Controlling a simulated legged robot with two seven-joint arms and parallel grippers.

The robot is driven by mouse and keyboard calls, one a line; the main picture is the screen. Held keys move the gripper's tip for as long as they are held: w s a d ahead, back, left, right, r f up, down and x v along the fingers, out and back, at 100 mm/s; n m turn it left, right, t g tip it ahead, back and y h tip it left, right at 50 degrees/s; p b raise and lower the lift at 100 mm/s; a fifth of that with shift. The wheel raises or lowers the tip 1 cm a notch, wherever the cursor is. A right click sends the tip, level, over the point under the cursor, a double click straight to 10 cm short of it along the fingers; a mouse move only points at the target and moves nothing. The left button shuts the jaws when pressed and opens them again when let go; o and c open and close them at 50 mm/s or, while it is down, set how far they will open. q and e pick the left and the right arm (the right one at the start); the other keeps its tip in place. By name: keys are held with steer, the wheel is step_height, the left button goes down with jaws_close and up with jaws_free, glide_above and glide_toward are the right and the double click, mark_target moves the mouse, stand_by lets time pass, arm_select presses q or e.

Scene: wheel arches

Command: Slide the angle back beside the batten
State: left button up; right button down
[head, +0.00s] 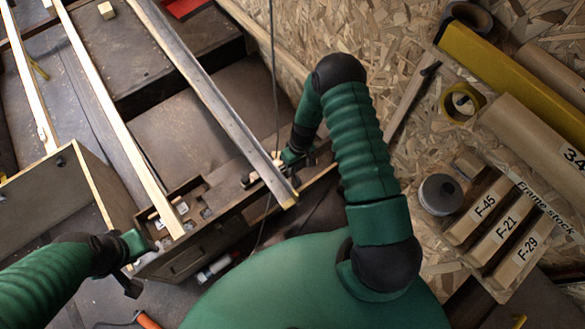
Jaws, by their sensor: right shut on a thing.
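A long grey angle (205,85) runs from the top edge down to the right, ending in a pale yellowish tip near my body. My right gripper (268,176) is shut on the angle near this end; my forearm hides part of the grip. A long pale wooden batten (112,110) lies left of the angle, apart from it, its near end over a dark box. A second pale strip (30,80) lies farther left; I cannot tell which one is the task's batten. My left gripper (138,268) is low at left, by the box's left corner; its jaws are unclear.
The dark open box (190,255) holds small pieces below the strips. A brown case (60,195) stands at left. At right, on chipboard, are a rack of labelled blocks (500,230), a grey round can (440,194), a yellow tape roll (462,102) and long tubes (540,130).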

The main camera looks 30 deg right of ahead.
steer(key=w+d+b, duration=0.1)
steer(key=d, duration=0.6)
steer(key=shift+d+r+b, duration=0.15)
steer(key=shift+d+b, duration=0.15)
steer(key=shift+d, duration=0.1)
steer(key=c, duration=1.5)
jaws_free()
steer(key=shift+s+a, duration=0.1)
steer(key=shift+s, duration=0.05)
steer(key=shift+o, duration=0.2)
steer(key=d+r+p, duration=0.3)
steer(key=r, duration=1.3)
steer(key=shift+w+r, duration=0.2)
